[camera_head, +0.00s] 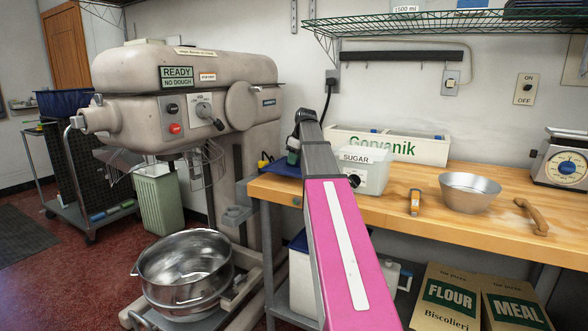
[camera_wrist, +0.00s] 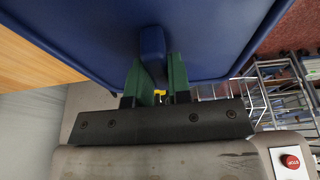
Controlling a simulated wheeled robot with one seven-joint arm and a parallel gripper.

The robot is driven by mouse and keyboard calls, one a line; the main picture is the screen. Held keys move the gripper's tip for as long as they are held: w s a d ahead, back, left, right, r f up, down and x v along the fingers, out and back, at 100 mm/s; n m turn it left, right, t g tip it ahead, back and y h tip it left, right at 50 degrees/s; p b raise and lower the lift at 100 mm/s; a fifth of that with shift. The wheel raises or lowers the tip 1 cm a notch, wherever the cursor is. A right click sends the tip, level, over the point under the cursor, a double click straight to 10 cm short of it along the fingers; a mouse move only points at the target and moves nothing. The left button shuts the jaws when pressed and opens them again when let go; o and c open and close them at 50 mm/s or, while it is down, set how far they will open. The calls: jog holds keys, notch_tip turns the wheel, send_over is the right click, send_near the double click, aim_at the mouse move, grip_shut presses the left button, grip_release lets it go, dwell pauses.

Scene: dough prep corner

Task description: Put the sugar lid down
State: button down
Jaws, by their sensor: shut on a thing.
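The sugar lid is a flat blue panel with a raised blue grip. It fills the top of the wrist view (camera_wrist: 215,35). In the head view the lid (camera_head: 283,170) shows at the left end of the wooden bench, partly hidden by my arm. My gripper (camera_head: 293,158) is over it. In the wrist view the green fingers of my gripper (camera_wrist: 157,70) are shut on the lid's grip. The lid looks low over the bench top; I cannot tell whether it touches. The clear sugar bin (camera_head: 372,178), labelled SUGAR, stands just right of my gripper.
A white Gorvanik box (camera_head: 420,148) stands behind the bin. The big mixer (camera_head: 190,90) is on the left.

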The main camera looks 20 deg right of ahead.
jog(key=shift+f, duration=1.9)
jog(key=shift+f, duration=0.1)
jog(key=c, duration=1.1)
grip_release()
jog(key=shift+o, duration=0.2)
jog(key=v, duration=1.2)
